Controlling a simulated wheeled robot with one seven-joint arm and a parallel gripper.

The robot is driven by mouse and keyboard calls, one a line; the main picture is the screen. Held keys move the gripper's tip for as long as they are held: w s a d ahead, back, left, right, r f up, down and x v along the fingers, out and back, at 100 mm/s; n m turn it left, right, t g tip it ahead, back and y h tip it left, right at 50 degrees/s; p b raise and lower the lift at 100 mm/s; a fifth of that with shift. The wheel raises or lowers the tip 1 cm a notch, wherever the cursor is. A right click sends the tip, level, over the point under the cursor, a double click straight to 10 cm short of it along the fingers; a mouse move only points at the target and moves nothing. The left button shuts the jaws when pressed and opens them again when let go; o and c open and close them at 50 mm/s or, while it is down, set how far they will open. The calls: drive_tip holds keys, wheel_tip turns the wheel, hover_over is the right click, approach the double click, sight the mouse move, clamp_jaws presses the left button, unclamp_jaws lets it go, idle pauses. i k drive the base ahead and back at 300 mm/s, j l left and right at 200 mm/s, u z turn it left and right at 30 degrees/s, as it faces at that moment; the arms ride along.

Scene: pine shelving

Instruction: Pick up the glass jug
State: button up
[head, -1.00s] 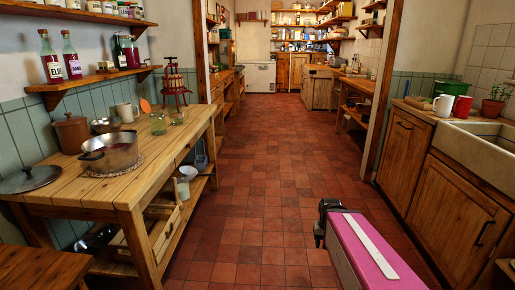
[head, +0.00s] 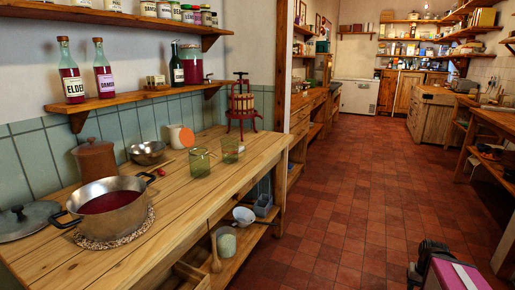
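Two greenish clear glass vessels stand on the wooden workbench at left. The nearer glass vessel (head: 199,163) seems to have a handle on its right side; the farther one (head: 230,150) stands behind it to the right. I cannot tell for sure which is the glass jug. A cloudy pale vessel (head: 226,241) also stands on the lower shelf. My arm shows at the bottom right as a magenta link with a dark end, my gripper (head: 430,262), over the floor and well apart from the bench. Its fingers cannot be made out.
The workbench (head: 180,205) also holds a steel pan of red liquid (head: 110,200), a lid (head: 28,220), a brown crock (head: 95,160), a metal bowl (head: 147,151), a cream mug (head: 176,136) and a red press (head: 242,108). A bottle shelf (head: 130,98) hangs above. The tiled floor (head: 340,200) is clear.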

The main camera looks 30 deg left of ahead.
sight(230, 146)
drive_tip(key=i, duration=1.75)
drive_tip(key=i+u, duration=0.1)
drive_tip(key=u, duration=0.3)
drive_tip(key=i+u, duration=0.1)
drive_tip(key=u, duration=0.3)
drive_tip(key=l+u, duration=0.1)
drive_tip(key=u, duration=0.3)
drive_tip(key=i+l+u, duration=0.1)
drive_tip(key=u, duration=0.3)
